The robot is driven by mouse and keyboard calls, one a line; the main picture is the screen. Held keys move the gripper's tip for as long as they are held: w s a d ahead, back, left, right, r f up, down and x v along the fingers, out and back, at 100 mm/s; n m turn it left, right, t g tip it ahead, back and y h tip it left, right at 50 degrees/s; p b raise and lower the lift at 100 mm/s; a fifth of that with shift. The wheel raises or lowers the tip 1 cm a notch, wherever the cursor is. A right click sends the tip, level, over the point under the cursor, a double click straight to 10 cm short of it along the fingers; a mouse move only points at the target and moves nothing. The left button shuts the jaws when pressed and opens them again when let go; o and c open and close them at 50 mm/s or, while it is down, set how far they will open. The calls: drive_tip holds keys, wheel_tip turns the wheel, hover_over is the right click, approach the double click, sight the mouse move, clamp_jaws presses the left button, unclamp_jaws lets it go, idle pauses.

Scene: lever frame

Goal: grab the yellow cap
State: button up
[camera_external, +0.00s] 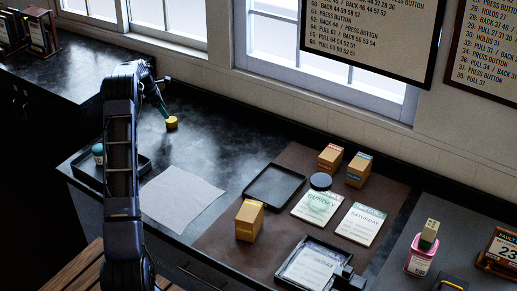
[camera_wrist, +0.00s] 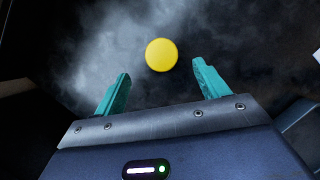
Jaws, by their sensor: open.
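The yellow cap (camera_external: 172,122) sits on the dark counter near the window side, to the right of my arm. In the wrist view the cap (camera_wrist: 161,55) is a round yellow disc, ahead of and roughly between the two teal fingers. My gripper (camera_wrist: 161,82) is open with nothing between its fingers. In the external view my gripper (camera_external: 163,108) is just above and beside the cap; whether a finger touches it cannot be told.
A dark tray (camera_external: 144,167) with a small teal-topped jar (camera_external: 98,153) lies nearer the front, beside a pale sheet (camera_external: 181,198). An empty black tray (camera_external: 274,186), several tan boxes and cards lie on a brown mat to the right. The counter around the cap is clear.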

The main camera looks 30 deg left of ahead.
sight(171, 119)
drive_tip(key=shift+x, duration=2.9)
drive_tip(key=shift+s+d, duration=0.1)
drive_tip(key=shift+d, duration=0.05)
drive_tip(key=c, duration=1)
